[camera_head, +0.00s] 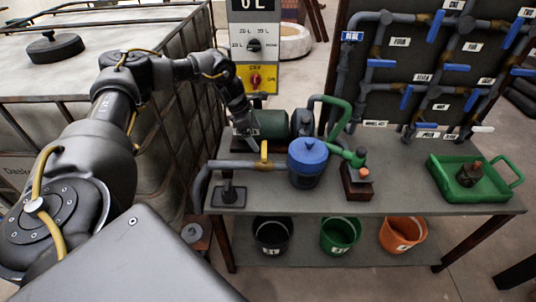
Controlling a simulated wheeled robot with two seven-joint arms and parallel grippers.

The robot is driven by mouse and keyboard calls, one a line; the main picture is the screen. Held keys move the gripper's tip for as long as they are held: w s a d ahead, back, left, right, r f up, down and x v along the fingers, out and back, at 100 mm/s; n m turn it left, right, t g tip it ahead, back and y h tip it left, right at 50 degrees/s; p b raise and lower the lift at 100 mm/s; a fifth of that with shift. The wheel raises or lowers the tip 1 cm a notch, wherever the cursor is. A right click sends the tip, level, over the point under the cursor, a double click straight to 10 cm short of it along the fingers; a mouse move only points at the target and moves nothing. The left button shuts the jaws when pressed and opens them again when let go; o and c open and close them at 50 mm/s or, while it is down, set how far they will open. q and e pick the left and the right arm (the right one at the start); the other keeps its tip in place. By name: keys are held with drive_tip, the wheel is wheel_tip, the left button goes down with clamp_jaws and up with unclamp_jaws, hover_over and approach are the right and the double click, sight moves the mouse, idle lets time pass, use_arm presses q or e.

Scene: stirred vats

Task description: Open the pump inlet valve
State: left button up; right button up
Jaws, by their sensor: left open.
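A valve with a small yellow handle (264,151) sits on the grey pipe (232,165) along the bench's left part. The handle stands up from the pipe. This pipe runs to a blue-capped housing (307,155). Behind it is the green pump motor (270,124). My left arm reaches in from the left, and my left gripper (246,132) points down, open and empty, beside the motor's left end. It is behind and left of the yellow handle, seemingly apart from it. My right gripper is not in view.
A pipe board with blue-handled valves (455,67) stands behind the bench (405,190). A green tray (448,187) is at the right. Black, green and orange buckets (404,234) stand on the lower shelf. A caged tank (60,75) is at left, a control box (254,45) behind.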

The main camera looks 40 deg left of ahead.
sight(263, 148)
use_arm(q)
drive_tip(key=p+x, duration=0.1)
drive_tip(key=x, duration=0.9)
drive_tip(key=shift+f, duration=0.2)
drive_tip(key=c, duration=0.7)
